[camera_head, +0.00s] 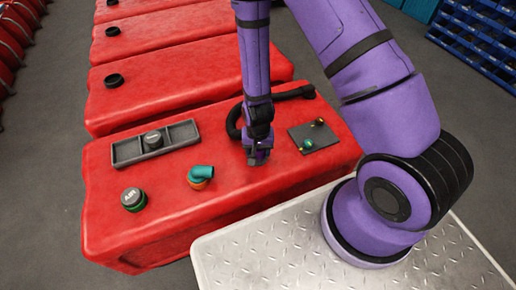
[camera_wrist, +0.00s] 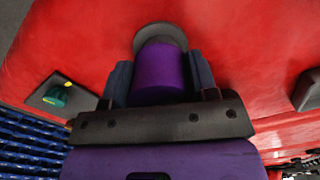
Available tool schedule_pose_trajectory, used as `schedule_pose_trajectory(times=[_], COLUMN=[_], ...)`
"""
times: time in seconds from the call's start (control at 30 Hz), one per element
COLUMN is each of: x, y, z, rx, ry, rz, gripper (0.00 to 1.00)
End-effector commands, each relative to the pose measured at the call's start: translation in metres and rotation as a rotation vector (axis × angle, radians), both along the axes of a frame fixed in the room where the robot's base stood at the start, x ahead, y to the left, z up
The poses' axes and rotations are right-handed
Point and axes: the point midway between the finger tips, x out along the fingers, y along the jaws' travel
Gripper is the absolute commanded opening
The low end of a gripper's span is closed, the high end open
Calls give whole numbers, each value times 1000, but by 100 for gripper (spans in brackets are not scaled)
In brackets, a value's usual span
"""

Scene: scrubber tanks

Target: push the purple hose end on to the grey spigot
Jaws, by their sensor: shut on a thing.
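My gripper (camera_head: 258,158) is low over the near red tank (camera_head: 225,185). In the wrist view my gripper (camera_wrist: 160,85) is shut on the purple hose end (camera_wrist: 158,72), with a dark finger on each side. The grey spigot (camera_wrist: 160,29) shows as a round grey rim just beyond the hose end, in line with it. The hose end hides most of the spigot, and I cannot tell whether it is over it or just short of it. In the head view the black hose (camera_head: 292,94) curves behind my gripper, which hides the spigot.
A dark plate (camera_head: 325,135) with green and yellow fittings is right. Blue crates (camera_head: 480,40) stand far right.

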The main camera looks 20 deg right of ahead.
Motion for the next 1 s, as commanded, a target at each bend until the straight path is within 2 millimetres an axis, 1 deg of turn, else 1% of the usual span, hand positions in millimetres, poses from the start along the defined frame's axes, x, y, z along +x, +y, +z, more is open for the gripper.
schedule_pose_trajectory(times=[0.87,0.9,0.97,1.0], x=[0,0,0,0], y=[0,0,0,0], z=[-23,-23,-23,-23], rx=[0,0,0,0], ry=[0,0,0,0], rz=[0,0,0,0], gripper=[30,58,72,81])
